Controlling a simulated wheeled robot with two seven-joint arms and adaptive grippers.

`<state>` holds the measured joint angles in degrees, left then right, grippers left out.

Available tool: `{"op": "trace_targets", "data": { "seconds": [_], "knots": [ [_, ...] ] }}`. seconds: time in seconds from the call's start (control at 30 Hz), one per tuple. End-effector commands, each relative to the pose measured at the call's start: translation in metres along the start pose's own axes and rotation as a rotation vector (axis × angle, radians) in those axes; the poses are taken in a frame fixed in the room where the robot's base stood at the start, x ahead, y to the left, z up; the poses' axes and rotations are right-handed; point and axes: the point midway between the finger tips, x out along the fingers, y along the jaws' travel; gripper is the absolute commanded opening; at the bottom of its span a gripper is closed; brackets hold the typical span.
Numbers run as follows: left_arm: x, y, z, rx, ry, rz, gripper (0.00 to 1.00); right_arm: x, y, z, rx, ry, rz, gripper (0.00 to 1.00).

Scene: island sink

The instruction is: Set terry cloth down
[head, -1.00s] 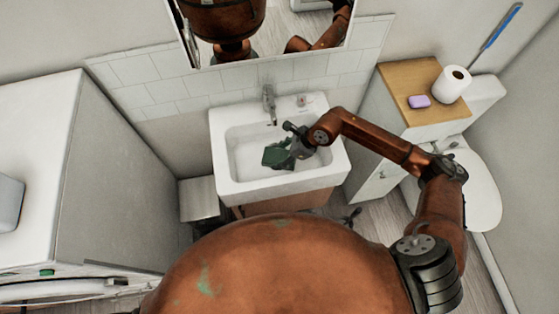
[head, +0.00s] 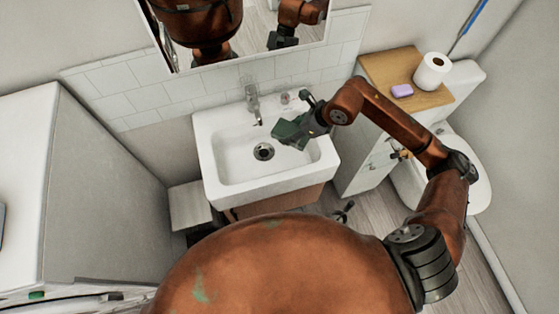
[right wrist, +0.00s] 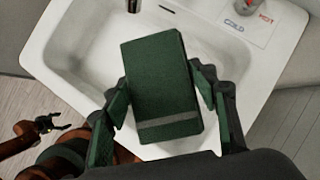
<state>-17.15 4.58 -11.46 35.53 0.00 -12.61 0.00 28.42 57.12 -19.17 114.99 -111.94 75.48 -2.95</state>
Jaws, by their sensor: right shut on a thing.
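The terry cloth (head: 288,132) is a dark green folded rectangle, held over the right rear part of the white sink (head: 213,178). In the right wrist view the cloth (right wrist: 160,75) shows a grey band near its lower end. My right gripper (head: 303,124) is shut on it, with a finger at either side in the right wrist view (right wrist: 160,92). The cloth looks raised above the basin; the exact gap cannot be told. A small dark gripper (right wrist: 50,126), apparently my left, shows left of the sink in the right wrist view, its jaws too small to judge.
A faucet (head: 253,103) stands at the sink's back edge, below a mirror (head: 290,35). The drain (head: 264,151) is uncovered. At right, a wooden-topped cabinet (head: 385,65) bears purple soap (head: 402,91) and a paper roll (head: 432,71). A white appliance (head: 25,160) stands at left.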

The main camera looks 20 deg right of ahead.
Motion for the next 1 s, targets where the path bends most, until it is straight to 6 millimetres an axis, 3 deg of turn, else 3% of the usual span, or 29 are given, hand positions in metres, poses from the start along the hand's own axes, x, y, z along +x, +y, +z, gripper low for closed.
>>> {"op": "trace_targets", "data": {
  "seconds": [0.3,0.67,1.0],
  "knots": [
    [0.008,0.001,0.003,0.0,-0.004,0.001,0.71,0.069,0.002,-0.045,0.003,0.003,0.006,0.26],
    [0.011,0.001,0.004,0.0,-0.006,0.001,0.71,0.097,0.001,-0.062,-0.001,0.001,0.003,0.26],
    [0.017,0.001,0.007,0.0,-0.01,0.001,0.71,0.135,0.001,-0.086,-0.001,0.0,0.003,0.26]
  ]
}}
